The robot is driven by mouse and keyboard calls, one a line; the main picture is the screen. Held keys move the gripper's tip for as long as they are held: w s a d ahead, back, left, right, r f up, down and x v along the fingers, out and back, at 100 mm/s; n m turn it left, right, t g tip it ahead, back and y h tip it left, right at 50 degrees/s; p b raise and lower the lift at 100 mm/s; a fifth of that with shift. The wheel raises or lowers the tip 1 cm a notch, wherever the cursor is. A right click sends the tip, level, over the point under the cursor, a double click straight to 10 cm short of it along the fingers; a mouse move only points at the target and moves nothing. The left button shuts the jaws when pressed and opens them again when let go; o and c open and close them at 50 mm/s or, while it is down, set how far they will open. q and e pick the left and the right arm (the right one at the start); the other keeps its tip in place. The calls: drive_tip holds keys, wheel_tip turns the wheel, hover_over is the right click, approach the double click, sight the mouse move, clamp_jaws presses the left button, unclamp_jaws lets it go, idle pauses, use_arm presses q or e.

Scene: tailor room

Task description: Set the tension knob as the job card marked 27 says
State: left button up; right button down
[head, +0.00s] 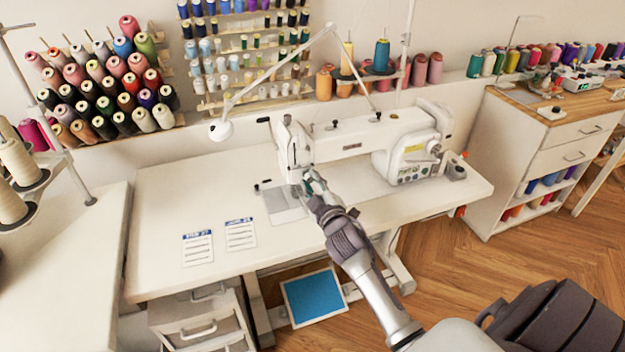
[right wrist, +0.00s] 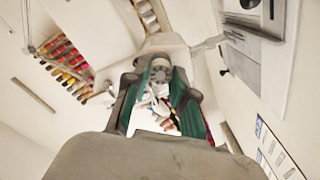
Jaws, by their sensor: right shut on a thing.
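The white sewing machine (head: 350,143) stands on the white table. Its head end (head: 294,145) is at the left. My right gripper (head: 309,182) reaches up to this end from the front right. In the right wrist view, its green-padded fingers (right wrist: 161,95) lie on both sides of a grey round tension knob (right wrist: 160,73), and the gripper is shut on it. The knob is hidden by the gripper in the head view. The job card that seems marked 27 (head: 198,248) lies flat on the table; its lines are too small to read. My left gripper is not in view.
A second card (head: 241,234) lies right of the first. A lamp (head: 222,130) hangs over the table's left part. Thread racks (head: 105,85) line the wall. A drawer unit (head: 203,322) and a blue pedal-like panel (head: 314,297) are below.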

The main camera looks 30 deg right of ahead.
drive_tip(key=n, duration=0.6)
drive_tip(key=shift+n+p, duration=0.3)
drive_tip(key=shift+p, duration=0.05)
drive_tip(key=n, duration=0.6)
drive_tip(key=shift+f, duration=0.1)
drive_tip(key=n+p, duration=0.1)
drive_tip(key=n, duration=0.4)
drive_tip(key=shift+n+p, duration=0.3)
drive_tip(key=shift+n, duration=0.1)
drive_tip(key=shift+n+p, duration=0.7)
drive_tip(key=shift+n, duration=1.8)
drive_tip(key=shift+f, duration=0.1)
drive_tip(key=c, duration=1)
unclamp_jaws()
drive_tip(key=shift+o, duration=0.2)
